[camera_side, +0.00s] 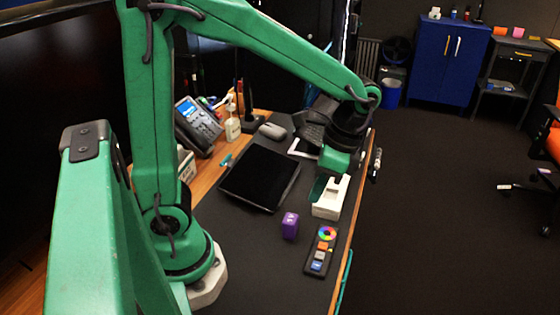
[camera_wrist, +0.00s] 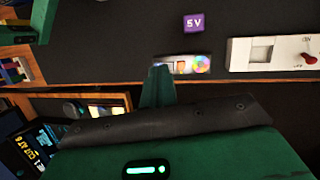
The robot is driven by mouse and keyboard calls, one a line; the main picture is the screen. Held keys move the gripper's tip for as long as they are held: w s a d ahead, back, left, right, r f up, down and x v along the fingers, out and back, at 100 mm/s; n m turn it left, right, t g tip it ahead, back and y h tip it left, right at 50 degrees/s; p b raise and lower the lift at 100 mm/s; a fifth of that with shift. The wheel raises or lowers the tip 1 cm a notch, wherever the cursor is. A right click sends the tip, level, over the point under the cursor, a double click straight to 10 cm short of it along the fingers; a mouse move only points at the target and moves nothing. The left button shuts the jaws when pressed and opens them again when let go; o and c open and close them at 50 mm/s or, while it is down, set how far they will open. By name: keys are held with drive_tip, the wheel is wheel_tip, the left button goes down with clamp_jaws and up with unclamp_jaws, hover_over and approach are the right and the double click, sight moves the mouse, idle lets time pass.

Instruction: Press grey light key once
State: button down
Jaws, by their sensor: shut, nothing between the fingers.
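A dark remote (camera_side: 320,252) lies on the desk mat at the front right in the side view. It has a colour wheel (camera_side: 327,233) at its far end and small orange, grey and blue keys below; the grey key (camera_side: 319,256) sits mid-row. In the wrist view the remote (camera_wrist: 201,65) shows partly, its left end hidden behind my finger. My gripper (camera_side: 318,190) is shut and empty, above the mat beside the white switch box, beyond the remote's far end. Its green fingers also show in the wrist view (camera_wrist: 158,78). Contact with anything cannot be told.
The white switch box (camera_side: 328,207) stands just beyond the remote; the wrist view shows its red toggle (camera_wrist: 309,58). A purple block (camera_side: 290,225) stands left of the remote. A black tablet (camera_side: 260,178), mouse (camera_side: 272,131) and desk phone (camera_side: 197,125) lie farther back. The desk edge is close on the right.

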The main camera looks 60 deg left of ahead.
sight(323, 255)
drive_tip(key=shift+w+d+f+m+g+y, duration=0.25)
drive_tip(key=shift+d+f+m+g, duration=0.25)
drive_tip(key=shift+f, duration=0.3)
drive_tip(key=shift+w+d+f+m+g+y, duration=0.2)
drive_tip(key=shift+d+f+m+g, duration=0.35)
drive_tip(key=shift+f, duration=0.25)
drive_tip(key=shift+w+d+f+m+g+y, duration=0.15)
drive_tip(key=shift+d+f+m+g+y, duration=0.15)
drive_tip(key=shift+f+m+g, duration=0.4)
drive_tip(key=shift+f, duration=0.2)
drive_tip(key=shift+f, duration=4.3)
drive_tip(key=shift+d+f, duration=0.2)
drive_tip(key=shift+f, duration=0.6)
drive_tip(key=shift+r, duration=0.85)
drive_tip(key=shift+r, duration=2.5)
